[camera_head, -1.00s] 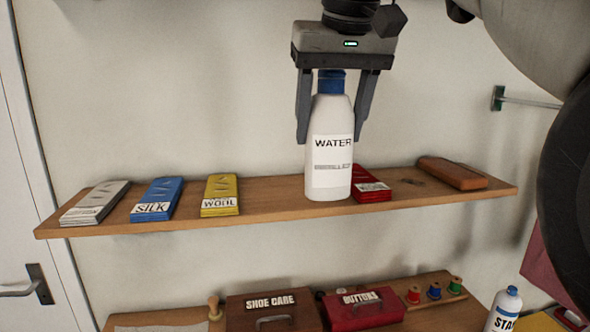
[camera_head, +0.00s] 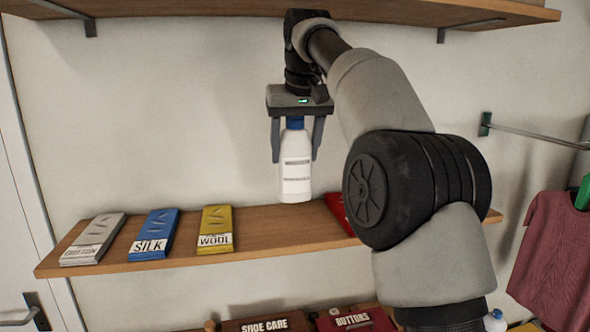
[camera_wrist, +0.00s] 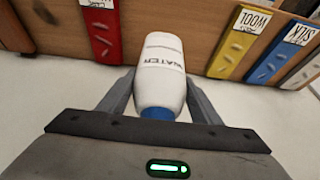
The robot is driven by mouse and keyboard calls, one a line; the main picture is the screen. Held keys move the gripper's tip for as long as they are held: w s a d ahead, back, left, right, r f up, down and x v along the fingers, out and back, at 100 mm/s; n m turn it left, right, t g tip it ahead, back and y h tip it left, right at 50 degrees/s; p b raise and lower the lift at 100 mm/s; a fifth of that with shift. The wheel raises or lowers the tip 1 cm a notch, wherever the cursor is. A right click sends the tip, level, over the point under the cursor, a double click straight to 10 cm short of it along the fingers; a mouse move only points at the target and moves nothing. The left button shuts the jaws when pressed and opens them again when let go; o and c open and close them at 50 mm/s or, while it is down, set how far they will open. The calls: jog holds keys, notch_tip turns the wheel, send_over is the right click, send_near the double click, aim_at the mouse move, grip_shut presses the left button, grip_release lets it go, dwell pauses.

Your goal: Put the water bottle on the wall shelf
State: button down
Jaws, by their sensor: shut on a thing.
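The white water bottle (camera_head: 296,172) with a blue cap hangs upright in my gripper (camera_head: 296,158). My gripper is shut on it, with a finger on each side. In the head view its base shows just above the back edge of the wooden wall shelf (camera_head: 280,232), in the gap between the yellow wool packet and the red packet. Its exact depth over the shelf is hard to tell. In the wrist view the bottle (camera_wrist: 162,70) sits between the fingers, with the shelf (camera_wrist: 170,20) beyond it.
Grey, blue silk (camera_head: 153,235) and yellow wool (camera_head: 215,230) packets lie on the left of the shelf. A red packet (camera_wrist: 101,35) lies on the bottle's other side. Another shelf (camera_head: 200,10) is above. Shoe care and buttons boxes (camera_head: 355,320) stand below. Cloth hangs at right.

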aim_at(295, 178)
jog(key=shift+s+d+f, duration=0.1)
jog(key=shift+s+f, duration=0.15)
jog(key=shift+f, duration=2.7)
jog(key=shift+w+f, duration=0.25)
jog(key=shift+w, duration=0.05)
jog(key=shift+f, duration=0.1)
jog(key=c, duration=0.6)
grip_release()
jog(key=shift+s+f, duration=0.1)
jog(key=shift+f, duration=0.05)
